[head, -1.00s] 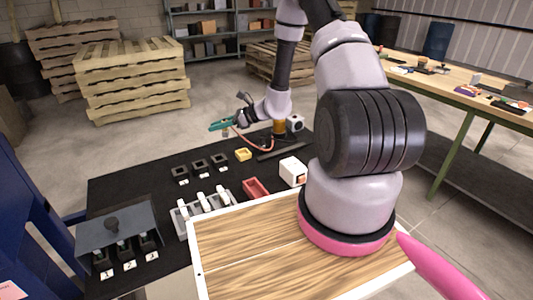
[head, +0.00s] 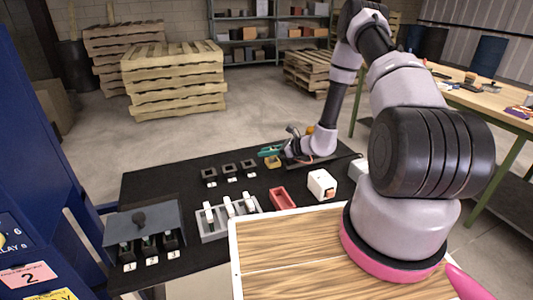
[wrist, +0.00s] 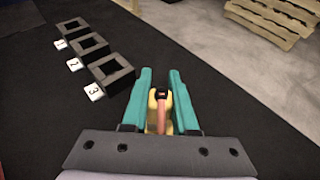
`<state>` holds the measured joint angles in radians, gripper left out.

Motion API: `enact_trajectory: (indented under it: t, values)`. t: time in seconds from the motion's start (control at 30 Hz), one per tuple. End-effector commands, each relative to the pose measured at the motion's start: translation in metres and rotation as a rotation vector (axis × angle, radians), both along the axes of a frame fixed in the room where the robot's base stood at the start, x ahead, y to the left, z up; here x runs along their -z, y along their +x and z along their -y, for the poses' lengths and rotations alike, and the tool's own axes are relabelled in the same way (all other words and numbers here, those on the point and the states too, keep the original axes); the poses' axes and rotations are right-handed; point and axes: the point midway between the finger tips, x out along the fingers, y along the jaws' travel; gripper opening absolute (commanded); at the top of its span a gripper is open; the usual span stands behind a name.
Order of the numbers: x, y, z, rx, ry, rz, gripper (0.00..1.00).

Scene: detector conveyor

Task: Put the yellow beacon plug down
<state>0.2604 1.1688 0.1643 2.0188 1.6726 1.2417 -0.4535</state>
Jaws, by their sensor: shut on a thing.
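Yellow shows around and under the plug between the fingers; I cannot tell how much is the plug and how much the yellow holder.
Three dark square sockets (head: 229,171), labelled 1 to 3, stand left of the yellow holder. A red tray (head: 283,199), a white box (head: 322,184) and a grey rack (head: 212,234) stand nearer. Bare black mat (wrist: 225,110) lies right of the gripper in the wrist view.

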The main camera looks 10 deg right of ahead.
Motion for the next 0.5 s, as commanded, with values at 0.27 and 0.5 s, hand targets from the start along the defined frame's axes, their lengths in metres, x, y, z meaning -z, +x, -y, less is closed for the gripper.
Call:
enact_trajectory:
  t: [0.27,0.5]
  values:
    - [0.0025,0.0004,-0.0001,0.000,0.000,0.001,0.00]
    - [0.0054,0.0002,-0.0001,0.000,0.001,0.001,0.57]
